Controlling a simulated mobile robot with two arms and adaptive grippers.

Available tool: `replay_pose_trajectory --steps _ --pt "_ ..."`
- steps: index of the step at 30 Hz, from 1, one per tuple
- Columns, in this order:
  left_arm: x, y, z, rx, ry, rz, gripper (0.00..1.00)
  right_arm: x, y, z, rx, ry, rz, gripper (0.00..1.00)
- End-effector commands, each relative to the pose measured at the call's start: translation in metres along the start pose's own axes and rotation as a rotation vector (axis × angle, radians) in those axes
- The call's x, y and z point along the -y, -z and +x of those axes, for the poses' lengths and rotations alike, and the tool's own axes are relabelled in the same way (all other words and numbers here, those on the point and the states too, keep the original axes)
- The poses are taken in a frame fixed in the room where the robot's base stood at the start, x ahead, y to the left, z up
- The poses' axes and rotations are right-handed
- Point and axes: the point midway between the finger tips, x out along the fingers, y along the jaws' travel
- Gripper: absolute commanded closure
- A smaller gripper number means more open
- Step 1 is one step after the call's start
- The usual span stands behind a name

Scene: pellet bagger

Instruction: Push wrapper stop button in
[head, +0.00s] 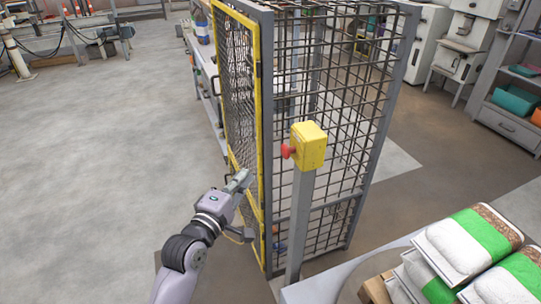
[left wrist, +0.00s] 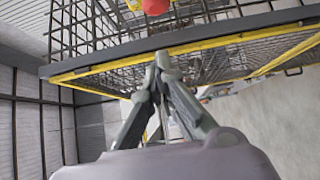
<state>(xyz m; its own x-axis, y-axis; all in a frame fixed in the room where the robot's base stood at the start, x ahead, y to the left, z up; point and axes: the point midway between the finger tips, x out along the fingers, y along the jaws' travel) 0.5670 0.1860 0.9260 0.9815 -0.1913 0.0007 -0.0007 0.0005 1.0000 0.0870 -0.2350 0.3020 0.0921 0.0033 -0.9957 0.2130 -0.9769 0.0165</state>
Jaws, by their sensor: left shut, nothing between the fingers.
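The wrapper stop button (head: 288,151) is a red mushroom button on the left face of a yellow box (head: 310,146). The box sits on top of a grey post (head: 299,225) in front of a mesh cage. My left gripper (head: 243,177) is shut and empty, to the left of the button and a little lower, apart from it. In the left wrist view the shut fingertips (left wrist: 162,60) show at the centre, and the red button (left wrist: 155,6) is cut off at the top edge. My right gripper is in neither view.
The mesh cage (head: 345,110) with a yellow-framed door (head: 258,120) stands right behind the post and my left gripper. Stacked green and white bags (head: 470,243) lie at the lower right. Open grey floor (head: 100,140) is on the left.

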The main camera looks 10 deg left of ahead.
Motion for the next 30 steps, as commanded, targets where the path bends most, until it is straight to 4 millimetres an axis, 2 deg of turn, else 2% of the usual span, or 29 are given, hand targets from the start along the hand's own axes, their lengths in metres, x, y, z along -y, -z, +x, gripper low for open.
replay_pose_trajectory --steps 6,12,19,30 --pt "-0.002 0.000 0.048 0.001 -0.001 0.001 1.00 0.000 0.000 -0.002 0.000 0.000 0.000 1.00" --pt "-0.002 -0.004 0.086 0.002 0.000 -0.001 1.00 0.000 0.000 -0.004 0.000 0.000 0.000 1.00" --pt "-0.001 -0.024 0.104 0.000 -0.001 -0.001 1.00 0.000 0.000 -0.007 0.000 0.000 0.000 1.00" --pt "0.000 -0.029 0.108 0.000 0.000 0.000 1.00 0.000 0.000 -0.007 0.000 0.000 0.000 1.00"
